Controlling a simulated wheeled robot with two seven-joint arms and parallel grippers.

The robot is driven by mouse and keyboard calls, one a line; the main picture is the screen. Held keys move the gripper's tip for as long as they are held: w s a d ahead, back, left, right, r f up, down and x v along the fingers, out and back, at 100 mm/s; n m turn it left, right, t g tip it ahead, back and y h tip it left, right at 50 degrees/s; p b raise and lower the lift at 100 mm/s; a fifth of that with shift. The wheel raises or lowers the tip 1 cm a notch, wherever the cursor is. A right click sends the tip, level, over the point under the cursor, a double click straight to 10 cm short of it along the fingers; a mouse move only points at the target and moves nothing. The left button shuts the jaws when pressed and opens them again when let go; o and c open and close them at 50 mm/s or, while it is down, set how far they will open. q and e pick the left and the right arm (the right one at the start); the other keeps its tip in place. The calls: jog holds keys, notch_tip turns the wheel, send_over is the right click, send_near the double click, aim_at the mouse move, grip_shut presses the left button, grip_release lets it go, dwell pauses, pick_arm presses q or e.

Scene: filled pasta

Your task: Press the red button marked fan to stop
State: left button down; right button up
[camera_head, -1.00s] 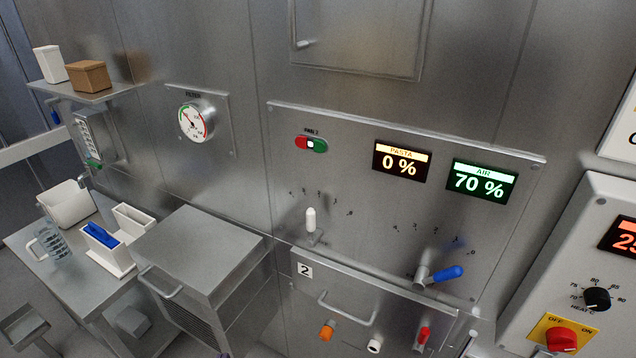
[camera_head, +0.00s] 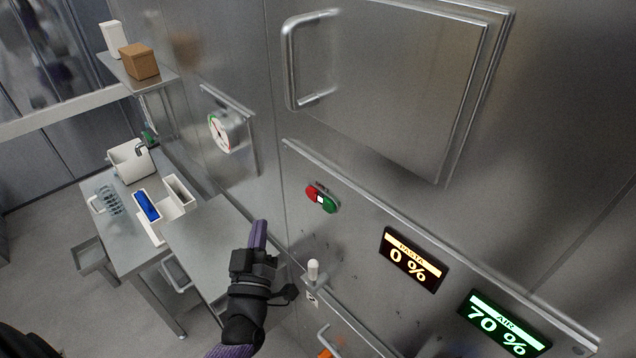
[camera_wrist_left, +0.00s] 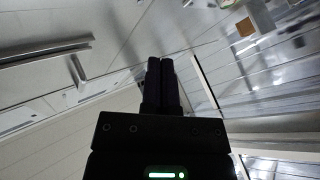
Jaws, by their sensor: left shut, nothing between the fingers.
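The red button (camera_head: 313,192) is the left half of a small red and green button pair on the steel panel, with a white piece between the halves. The small label above it is too blurred to read. The green button (camera_head: 330,205) is at its lower right. My left gripper (camera_head: 259,232) is shut and empty, below and to the left of the red button and apart from it. In the left wrist view its two dark fingers (camera_wrist_left: 161,72) lie together. The red button cannot be made out there. My right gripper is out of view.
A large door handle (camera_head: 292,60) juts out above the buttons. A white-knobbed lever (camera_head: 313,268) stands below them. A pasta display (camera_head: 411,259) reads 0 % and an air display (camera_head: 503,325) reads 70 %. A steel worktop (camera_head: 215,245) is left of my gripper.

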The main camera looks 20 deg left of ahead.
aim_at(311, 193)
pick_arm(q)
jog(key=w+d+b, duration=0.3)
jog(key=w, duration=0.5)
jog(key=shift+d, duration=0.2)
jog(key=shift+w, duration=0.1)
dwell(1.4)
jog(key=shift+w, duration=0.1)
dwell(0.4)
jog(key=shift+w+d, duration=0.15)
jog(key=shift+w, duration=0.15)
jog(key=shift+w+d+b, duration=0.15)
jog(key=shift+w+b, duration=0.2)
dwell(0.6)
dwell(0.3)
jog(key=shift+s+a+p, duration=0.3)
jog(key=shift+s+p, duration=0.15)
jog(key=shift+s, duration=0.3)
